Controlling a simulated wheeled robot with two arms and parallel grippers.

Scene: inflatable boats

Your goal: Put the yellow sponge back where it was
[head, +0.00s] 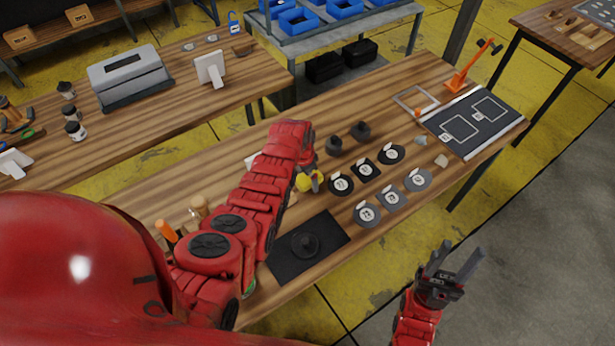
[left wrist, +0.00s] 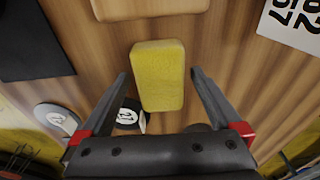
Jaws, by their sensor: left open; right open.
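The yellow sponge (head: 304,183) is on the wooden table in the head view, partly hidden by my left gripper (head: 312,178). In the left wrist view the sponge (left wrist: 158,75) is a rounded yellow block over the wood grain. The fingers of my left gripper (left wrist: 160,78) are open on either side of it, with a gap on both sides. I cannot tell how high the fingers are above the table. My right gripper (head: 456,262) is open and empty, off the table's front edge over the floor.
A black mat (head: 283,266) bears a dark round object (head: 305,244). Two dark pieces (head: 334,146) stand behind. A tan block (left wrist: 150,8) lies close to the sponge. A black board (head: 476,122) is far right.

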